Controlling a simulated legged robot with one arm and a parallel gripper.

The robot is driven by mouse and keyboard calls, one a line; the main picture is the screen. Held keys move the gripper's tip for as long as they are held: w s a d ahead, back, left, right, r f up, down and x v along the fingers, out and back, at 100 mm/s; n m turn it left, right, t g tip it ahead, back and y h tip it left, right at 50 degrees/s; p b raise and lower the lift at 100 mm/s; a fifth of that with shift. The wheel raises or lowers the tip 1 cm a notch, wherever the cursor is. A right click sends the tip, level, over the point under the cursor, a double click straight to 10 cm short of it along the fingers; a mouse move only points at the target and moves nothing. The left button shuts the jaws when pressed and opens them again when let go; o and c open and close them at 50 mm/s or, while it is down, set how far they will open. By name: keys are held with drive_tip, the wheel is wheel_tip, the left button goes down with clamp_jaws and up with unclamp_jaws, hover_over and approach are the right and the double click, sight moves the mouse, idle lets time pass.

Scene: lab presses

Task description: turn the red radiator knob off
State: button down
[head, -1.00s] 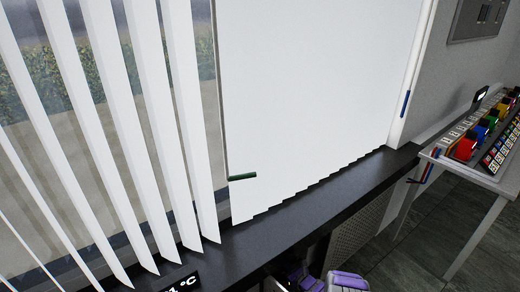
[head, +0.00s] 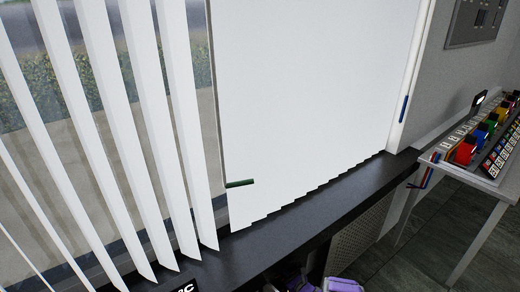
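The red radiator knob cannot be made out in the head view. A perforated pale panel (head: 355,240), which looks like a radiator cover, shows below the dark window sill (head: 300,222). Purple and grey parts (head: 325,284) at the bottom edge look like part of my arm, cut off by the frame. My gripper's fingertips cannot be made out.
White vertical blinds (head: 160,120) hang over the window on the left. A green handle (head: 240,183) sticks out near them. A dark display (head: 185,288) is cut off at the bottom. A white table (head: 480,178) with colourful items stands at right; the floor (head: 420,250) before it is clear.

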drive_tip(key=shift+w+a+r, duration=0.15)
drive_tip(key=shift+a+r, duration=0.2)
drive_tip(key=shift+a, duration=0.15)
drive_tip(key=shift+w+a+r, duration=0.15)
drive_tip(key=shift+a+r, duration=0.2)
drive_tip(key=shift+a, duration=0.15)
drive_tip(key=s+d+f+p, duration=0.1)
drive_tip(key=s+d, duration=0.4)
drive_tip(key=d, duration=0.1)
drive_tip(key=shift+s+f, duration=0.2)
drive_tip(key=shift+s, duration=0.15)
drive_tip(key=w+a, duration=0.4)
drive_tip(key=w, duration=0.1)
drive_tip(key=shift+w+a+r+b, duration=0.2)
drive_tip(key=shift+w+b, duration=0.05)
drive_tip(key=shift+b, duration=0.2)
